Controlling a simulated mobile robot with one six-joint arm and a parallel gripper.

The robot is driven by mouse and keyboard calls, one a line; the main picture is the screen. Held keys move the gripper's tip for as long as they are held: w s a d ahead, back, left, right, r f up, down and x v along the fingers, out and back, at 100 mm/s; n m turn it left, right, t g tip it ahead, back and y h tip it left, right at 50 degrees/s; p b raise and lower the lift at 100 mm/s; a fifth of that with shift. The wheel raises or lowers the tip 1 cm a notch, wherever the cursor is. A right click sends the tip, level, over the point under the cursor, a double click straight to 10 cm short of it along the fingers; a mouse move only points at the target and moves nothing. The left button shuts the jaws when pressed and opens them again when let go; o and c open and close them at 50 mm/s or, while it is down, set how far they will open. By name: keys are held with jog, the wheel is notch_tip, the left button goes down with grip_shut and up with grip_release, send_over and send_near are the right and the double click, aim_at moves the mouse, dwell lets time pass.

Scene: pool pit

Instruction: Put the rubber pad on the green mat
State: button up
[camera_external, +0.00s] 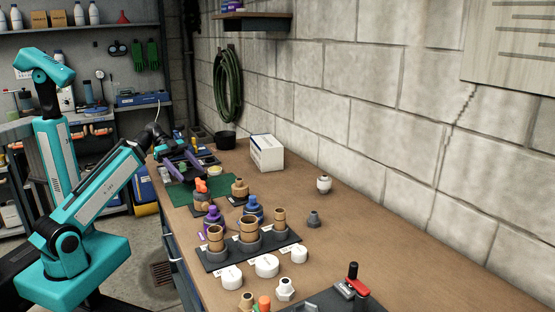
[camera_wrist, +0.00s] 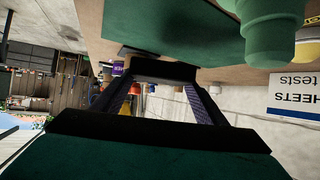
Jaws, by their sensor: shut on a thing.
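My gripper (camera_external: 191,173) is low over the far left part of the bench, above the green mat (camera_external: 183,198). In the wrist view, which looks upside down, my two fingers close on a flat black piece, the rubber pad (camera_wrist: 165,70), held between the fingertips. The green mat (camera_wrist: 190,35) lies just beyond it in that view. The pad seems to be over or beside the mat's edge; whether it touches the mat I cannot tell. In the outside view the pad is too small to make out.
A white box (camera_external: 267,153) stands right of my gripper. Close by are a brown fitting (camera_external: 240,187), an orange-topped item (camera_external: 201,188) and purple (camera_external: 214,220) and blue (camera_external: 253,208) bottles. A dark rack (camera_external: 215,258) holds several brown cylinders. The bench's right middle is mostly clear.

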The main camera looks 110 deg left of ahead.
aim_at(201, 172)
jog(key=w+a, duration=0.2)
jog(key=shift+w+a+f+p, duration=0.1)
jog(key=shift+w+a+p, duration=0.15)
jog(key=shift+a+p, duration=0.05)
jog(key=shift+p, duration=0.5)
jog(key=shift+r+p, duration=0.2)
jog(key=shift+p, duration=0.45)
jog(key=w+a+p, duration=0.1)
jog(key=p, duration=0.4)
jog(key=p, duration=0.8)
jog(key=shift+w+a+f, duration=0.15)
jog(key=shift+w+a, duration=0.1)
jog(key=w+a+p, duration=0.2)
jog(key=p, duration=0.3)
jog(key=shift+f, duration=0.15)
jog(key=shift+w+a+f+p, duration=0.3)
jog(key=shift+w+a, duration=0.55)
jog(key=shift+a, duration=0.1)
